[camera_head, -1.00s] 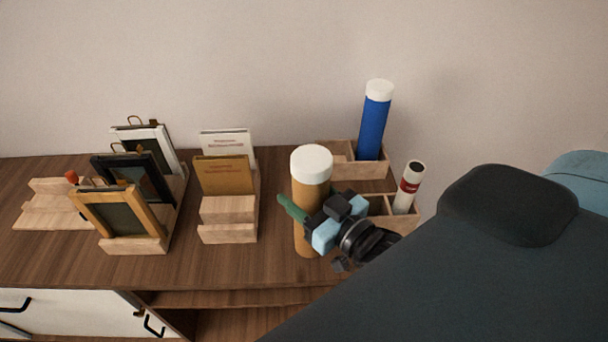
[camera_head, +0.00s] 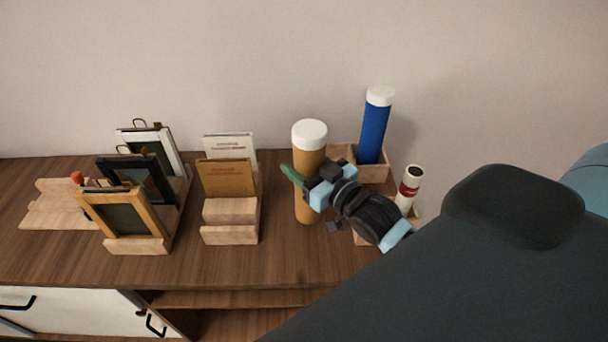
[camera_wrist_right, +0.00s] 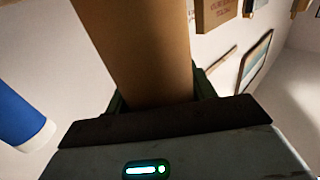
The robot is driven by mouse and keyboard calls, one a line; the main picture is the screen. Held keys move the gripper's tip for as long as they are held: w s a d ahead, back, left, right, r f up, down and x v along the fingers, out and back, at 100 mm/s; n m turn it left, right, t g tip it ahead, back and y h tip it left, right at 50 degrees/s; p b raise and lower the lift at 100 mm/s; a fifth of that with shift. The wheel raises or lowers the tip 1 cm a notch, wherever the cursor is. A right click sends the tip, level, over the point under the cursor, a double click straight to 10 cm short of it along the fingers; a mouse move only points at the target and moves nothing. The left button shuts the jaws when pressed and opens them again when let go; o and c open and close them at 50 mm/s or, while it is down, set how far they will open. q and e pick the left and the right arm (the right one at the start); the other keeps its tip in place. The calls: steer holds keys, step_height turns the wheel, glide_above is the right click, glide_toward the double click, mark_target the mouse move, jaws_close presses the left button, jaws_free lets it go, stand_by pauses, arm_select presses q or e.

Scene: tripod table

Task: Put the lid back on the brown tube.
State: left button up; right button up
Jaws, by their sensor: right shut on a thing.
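The brown tube (camera_head: 308,208) is upright above or on the wooden table top, with a white lid (camera_head: 309,133) on its upper end. My right gripper (camera_head: 304,183) is shut around the tube's middle, one green finger showing on its left side. In the right wrist view the plain brown wall of the tube (camera_wrist_right: 145,50) stands between the green fingers (camera_wrist_right: 160,98); its ends are out of that view. I cannot tell whether the tube's bottom touches the table. My left gripper is not in view.
A blue tube (camera_head: 373,132) with a white top stands in a wooden holder (camera_head: 371,172) behind right. A white tube with a red band (camera_head: 408,188) stands closer. Left are a card stand (camera_head: 230,235) and framed pictures (camera_head: 126,220). The front middle table (camera_head: 275,268) is clear.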

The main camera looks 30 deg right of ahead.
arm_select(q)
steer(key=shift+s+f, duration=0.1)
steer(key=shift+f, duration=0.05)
arm_select(e)
steer(key=shift+f, duration=1.7)
steer(key=shift+f, duration=0.2)
steer(key=o, duration=1.4)
steer(key=shift+a, duration=0.1)
steer(key=shift+r, duration=0.1)
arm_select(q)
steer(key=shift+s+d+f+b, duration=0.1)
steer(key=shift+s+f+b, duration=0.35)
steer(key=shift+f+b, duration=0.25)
arm_select(e)
steer(key=s+d, duration=0.2)
steer(key=s, duration=1)
